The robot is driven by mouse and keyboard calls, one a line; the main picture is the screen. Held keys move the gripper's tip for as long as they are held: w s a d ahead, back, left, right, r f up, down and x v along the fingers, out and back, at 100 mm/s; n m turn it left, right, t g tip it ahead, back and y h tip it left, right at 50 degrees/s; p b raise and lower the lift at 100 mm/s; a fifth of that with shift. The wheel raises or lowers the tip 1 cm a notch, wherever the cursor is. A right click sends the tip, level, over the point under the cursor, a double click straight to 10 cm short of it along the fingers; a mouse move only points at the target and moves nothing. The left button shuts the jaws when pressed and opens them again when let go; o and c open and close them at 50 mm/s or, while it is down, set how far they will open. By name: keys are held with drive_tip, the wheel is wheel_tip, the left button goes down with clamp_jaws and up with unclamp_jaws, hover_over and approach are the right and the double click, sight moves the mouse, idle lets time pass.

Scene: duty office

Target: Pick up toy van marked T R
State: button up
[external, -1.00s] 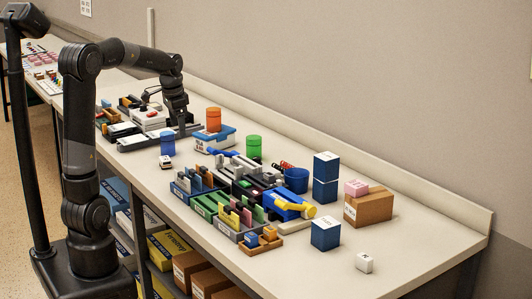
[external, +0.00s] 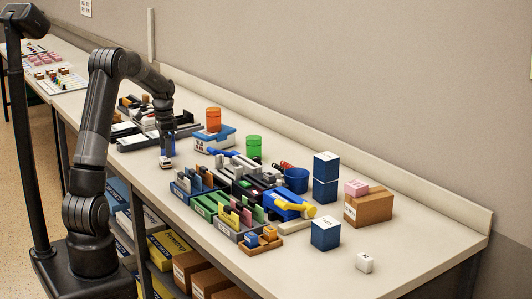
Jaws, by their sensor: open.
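The blue cylinder (external: 172,143) stands just behind and is partly hidden by my gripper.
An orange cylinder (external: 213,120) on a blue and white box and a green cylinder (external: 253,146) stand to the right. Organiser trays (external: 190,190) with coloured cards lie at the front right. Dark trays (external: 125,140) lie to the left. Bare bench surrounds the van's front side.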

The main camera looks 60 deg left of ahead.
sight(165, 158)
drive_tip(key=f, duration=0.5)
drive_tip(key=shift+s+a+f, duration=0.1)
drive_tip(key=shift+a+f, duration=0.05)
drive_tip(key=shift+a, duration=0.2)
drive_tip(key=c, duration=1)
